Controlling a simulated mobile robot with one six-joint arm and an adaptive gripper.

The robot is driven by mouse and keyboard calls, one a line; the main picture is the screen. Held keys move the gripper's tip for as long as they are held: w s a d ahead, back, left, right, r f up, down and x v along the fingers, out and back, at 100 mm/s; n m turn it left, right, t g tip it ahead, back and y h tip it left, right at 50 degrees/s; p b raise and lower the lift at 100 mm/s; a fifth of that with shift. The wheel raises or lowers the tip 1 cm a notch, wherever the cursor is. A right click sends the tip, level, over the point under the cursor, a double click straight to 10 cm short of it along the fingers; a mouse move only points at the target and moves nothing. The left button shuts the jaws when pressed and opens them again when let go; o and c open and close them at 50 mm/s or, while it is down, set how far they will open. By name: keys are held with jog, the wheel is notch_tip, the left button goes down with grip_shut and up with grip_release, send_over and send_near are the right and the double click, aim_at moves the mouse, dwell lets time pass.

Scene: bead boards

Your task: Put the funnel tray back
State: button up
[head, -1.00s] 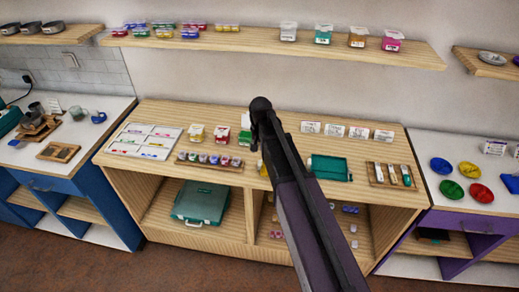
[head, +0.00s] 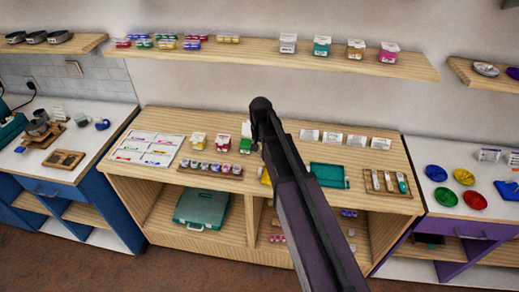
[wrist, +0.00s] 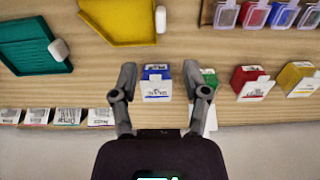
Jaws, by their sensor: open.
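In the wrist view my gripper (wrist: 160,74) is open and empty, with a finger on each side of a small blue box (wrist: 156,85) with a white label. I cannot tell whether either finger touches it. Two shallow trays with angled corners lie on the wooden counter. A teal tray (wrist: 34,48), also seen in the head view (head: 329,175), has a white piece at its edge. A yellow tray (wrist: 120,22) also has a white piece; in the head view my arm mostly hides it (head: 265,176). I cannot tell which is the funnel tray.
Beside the right finger stands a green box (wrist: 209,77), then red (wrist: 250,82) and yellow (wrist: 296,78) ones. White cards (wrist: 68,116) line the counter's back edge. A rack of coloured jars (wrist: 254,14) lies near the yellow tray. A shelf (head: 250,57) runs above.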

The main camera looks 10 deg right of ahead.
jog(key=shift+s, duration=0.1)
dwell(0.3)
jog(key=s+d+n, duration=0.1)
jog(key=s+d, duration=0.1)
jog(key=s, duration=0.7)
jog(key=s+d+n, duration=0.2)
jog(key=s+d, duration=0.1)
jog(key=s, duration=0.6)
jog(key=shift+d+n, duration=0.25)
jog(key=shift+n, duration=0.05)
jog(key=shift+c, duration=0.2)
